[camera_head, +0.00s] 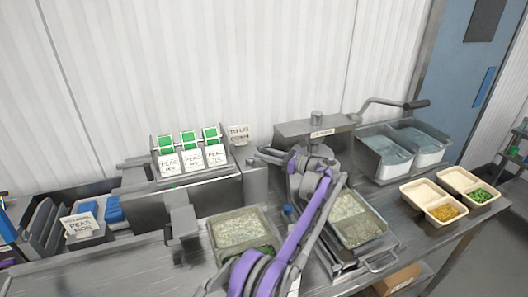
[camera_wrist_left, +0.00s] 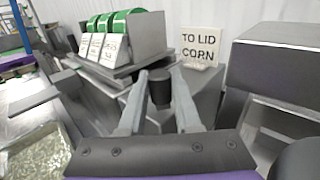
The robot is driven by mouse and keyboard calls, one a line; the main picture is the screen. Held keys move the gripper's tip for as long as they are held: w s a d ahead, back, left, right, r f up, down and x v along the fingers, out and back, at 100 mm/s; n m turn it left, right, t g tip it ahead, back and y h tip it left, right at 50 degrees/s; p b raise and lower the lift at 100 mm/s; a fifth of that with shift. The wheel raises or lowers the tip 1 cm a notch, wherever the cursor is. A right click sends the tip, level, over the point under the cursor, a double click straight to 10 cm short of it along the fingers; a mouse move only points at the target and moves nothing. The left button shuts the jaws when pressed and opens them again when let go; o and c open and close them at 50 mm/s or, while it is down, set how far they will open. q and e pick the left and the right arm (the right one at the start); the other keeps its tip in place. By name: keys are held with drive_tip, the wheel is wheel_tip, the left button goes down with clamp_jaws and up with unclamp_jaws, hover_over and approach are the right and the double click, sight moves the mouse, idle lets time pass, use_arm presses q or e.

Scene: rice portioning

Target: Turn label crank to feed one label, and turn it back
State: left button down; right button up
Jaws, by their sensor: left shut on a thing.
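The label machine (camera_head: 200,185) stands at the back left, with several green-and-white label rolls (camera_head: 190,140) on top. My left gripper (camera_head: 266,155) reaches to its right end, by the grey block there. In the left wrist view, the two fingers of my left gripper (camera_wrist_left: 160,100) are shut on a dark round crank knob (camera_wrist_left: 160,84). The knob is upright between the fingertips. The label rolls (camera_wrist_left: 108,25) show behind it to the left. The rest of the crank is mostly hidden by the fingers and wrist. My right gripper is not in view.
A "TO LID CORN" sign (camera_head: 238,134) stands behind the gripper. A grey press with a black-handled lever (camera_head: 415,104) is to the right. Rice pans (camera_head: 211,240) (camera_head: 385,235) flank my arm. Two food trays (camera_head: 420,186) (camera_head: 456,172) sit at the right.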

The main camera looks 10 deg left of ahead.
use_arm(q)
drive_tip(key=shift+w+r, duration=0.1)
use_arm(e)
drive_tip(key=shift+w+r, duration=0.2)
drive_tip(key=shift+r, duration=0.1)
use_arm(q)
drive_tip(key=c, duration=0.6)
unclamp_jaws()
drive_tip(key=shift+a, duration=0.1)
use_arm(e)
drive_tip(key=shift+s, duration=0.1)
